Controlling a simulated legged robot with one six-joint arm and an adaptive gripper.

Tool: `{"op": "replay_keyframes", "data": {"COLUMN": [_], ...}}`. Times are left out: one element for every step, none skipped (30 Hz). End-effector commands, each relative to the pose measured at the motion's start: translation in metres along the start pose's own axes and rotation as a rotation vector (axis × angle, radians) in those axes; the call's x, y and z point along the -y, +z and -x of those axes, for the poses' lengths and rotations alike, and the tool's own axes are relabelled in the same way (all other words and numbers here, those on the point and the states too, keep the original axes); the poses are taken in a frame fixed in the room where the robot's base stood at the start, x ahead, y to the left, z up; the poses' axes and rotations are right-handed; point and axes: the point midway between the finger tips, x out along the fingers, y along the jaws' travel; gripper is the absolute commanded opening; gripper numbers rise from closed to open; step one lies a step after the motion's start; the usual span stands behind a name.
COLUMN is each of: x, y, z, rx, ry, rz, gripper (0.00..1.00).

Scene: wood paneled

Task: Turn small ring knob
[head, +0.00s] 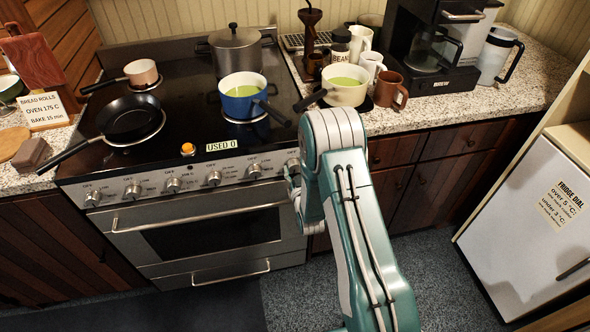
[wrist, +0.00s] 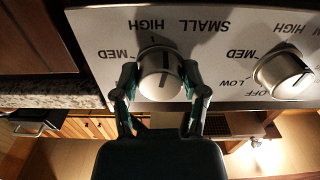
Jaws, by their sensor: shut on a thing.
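A silver round knob (wrist: 154,62) with a dark pointer line sits on the stove's front panel between the two fingers of my gripper (wrist: 160,82) in the wrist view. The fingers are shut on its sides. The panel print appears upside down, with SMALL, HIGH and MED around the knob. A second silver knob (wrist: 284,73) is to the right, apart from the fingers, near LOW and OFF. In the head view my gripper (head: 291,178) is at the right end of the knob row (head: 214,179), partly hidden by my arm.
The stove (head: 180,140) carries a blue pot (head: 240,108), a black pan (head: 128,118), a grey lidded pot (head: 235,50) and a small copper-coloured pot (head: 141,73). A cream pot (head: 345,92) and brown mug (head: 390,90) stand close behind my arm. The oven handle (head: 200,217) runs below the knobs.

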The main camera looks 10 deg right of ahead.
Motion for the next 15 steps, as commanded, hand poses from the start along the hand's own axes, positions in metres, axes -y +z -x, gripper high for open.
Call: {"op": "replay_keyframes", "data": {"x": [0.0012, 0.0013, 0.0015, 0.0016, 0.0018, 0.002, 0.0021, 0.0023, 0.0024, 0.0025, 0.0027, 0.0028, 0.0029, 0.003, 0.0032], "y": [0.0005, 0.0005, 0.0004, 0.0004, 0.0004, 0.0004, 0.0004, 0.0003, 0.0003, 0.0003, 0.0002, 0.0001, 0.0001, 0.0001, 0.0], "z": [-0.0005, -0.0005, -0.0005, -0.0005, -0.0005, -0.0005, -0.0005, -0.0005, -0.0005, -0.0005, -0.0005, -0.0005, -0.0005, -0.0005, -0.0005], "rx": [0.001, 0.001, 0.002, 0.002, 0.002, 0.002, 0.002, 0.002, 0.002, 0.002, 0.002, 0.002, 0.002, 0.002, 0.002], "ry": [-0.002, -0.002, -0.003, -0.002, -0.003, -0.002, -0.003, -0.002, -0.002, -0.002, -0.002, -0.002, -0.002, -0.002, -0.002], "rz": [-0.039, -0.067, -0.104, -0.133, -0.161, -0.199, -0.228, -0.257, -0.294, -0.323, -0.352, -0.389, -0.418, -0.447, -0.484], "gripper": [0.09, 0.09, 0.09, 0.09, 0.09, 0.09, 0.09, 0.09, 0.09, 0.09, 0.09, 0.09, 0.09, 0.09, 0.09]}}
